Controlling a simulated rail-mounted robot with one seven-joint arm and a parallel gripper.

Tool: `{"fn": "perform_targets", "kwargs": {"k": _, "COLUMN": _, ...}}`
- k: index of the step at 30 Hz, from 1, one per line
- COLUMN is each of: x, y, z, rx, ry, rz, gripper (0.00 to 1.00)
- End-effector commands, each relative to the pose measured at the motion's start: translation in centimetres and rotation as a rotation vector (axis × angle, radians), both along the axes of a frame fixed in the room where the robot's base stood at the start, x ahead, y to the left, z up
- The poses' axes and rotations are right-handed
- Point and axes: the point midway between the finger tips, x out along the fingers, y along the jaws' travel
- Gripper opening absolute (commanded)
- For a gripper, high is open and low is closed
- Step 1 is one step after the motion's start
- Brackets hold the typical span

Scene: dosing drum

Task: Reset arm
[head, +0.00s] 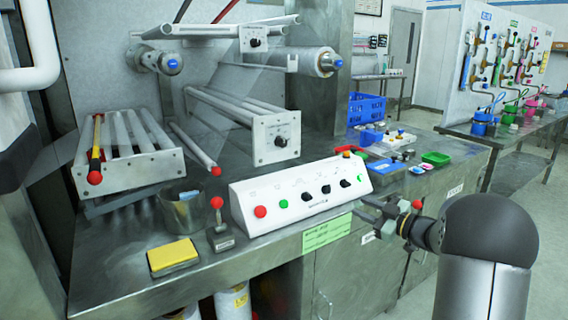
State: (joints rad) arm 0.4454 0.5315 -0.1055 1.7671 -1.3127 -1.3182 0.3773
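My gripper (374,213) is at the right of the head view, in front of the steel bench's front edge. My dark rounded arm link fills the lower right corner. The gripper sits just right of the white control panel (300,192), near its right end. Its fingers look small and dark, and I cannot tell whether they are open or shut. I see nothing clearly held in it.
On the steel bench (110,255) are a yellow pad (172,256), a metal cup (182,208), a red-knobbed lever (218,220) and a roller rack (120,150). Blue crate (366,108) and small trays stand behind. Open floor lies right.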

Motion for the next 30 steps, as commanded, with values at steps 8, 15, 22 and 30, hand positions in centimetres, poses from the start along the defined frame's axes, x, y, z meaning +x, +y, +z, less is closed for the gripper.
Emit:
{"fn": "perform_targets", "kwargs": {"k": 8, "x": -1.5, "y": 1.3, "z": 7.5, "rx": -0.066, "ry": 0.233, "rz": -0.581, "gripper": 0.32}}
{"fn": "perform_targets", "kwargs": {"k": 15, "x": -14.9, "y": 4.7, "z": 5.6, "rx": -0.091, "ry": 0.764, "rz": -0.901, "gripper": 0.32}}
{"fn": "perform_targets", "kwargs": {"k": 22, "x": -30.0, "y": 10.6, "z": 3.1, "rx": -0.140, "ry": 1.276, "rz": -0.921, "gripper": 0.32}}
{"fn": "perform_targets", "kwargs": {"k": 30, "x": -38.6, "y": 14.2, "z": 2.6, "rx": -0.183, "ry": 1.556, "rz": -0.853, "gripper": 0.32}}
